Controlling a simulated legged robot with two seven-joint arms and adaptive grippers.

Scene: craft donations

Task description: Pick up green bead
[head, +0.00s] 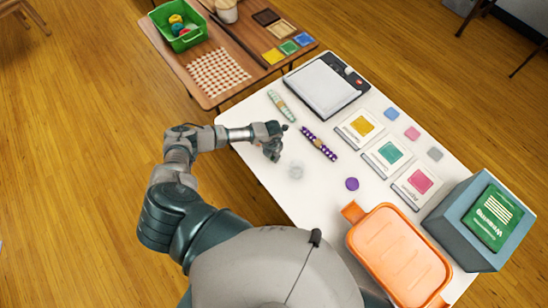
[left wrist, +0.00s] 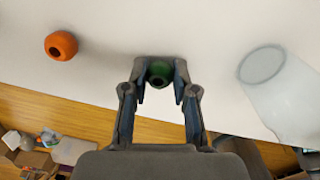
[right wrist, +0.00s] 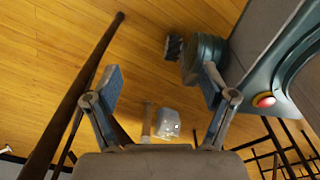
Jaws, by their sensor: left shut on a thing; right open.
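The green bead (left wrist: 158,73) sits between the fingertips of my left gripper (left wrist: 159,80) in the left wrist view, over the white tabletop. The left gripper is shut on it; whether the bead touches the table I cannot tell. In the head view my left gripper (head: 273,142) is at the near left edge of the white table, and the bead is hidden there. My right gripper (right wrist: 162,84) is open and empty in the right wrist view, with the wooden floor behind it. It does not show in the head view.
An orange bead (left wrist: 61,45) and a translucent cup (left wrist: 282,95) flank the left gripper. The white table (head: 262,185) also holds a purple beaded strip (head: 318,144), a pale beaded strip (head: 281,105), a purple round piece (head: 351,184), an orange container (head: 400,258) and a blue-grey box (head: 462,222).

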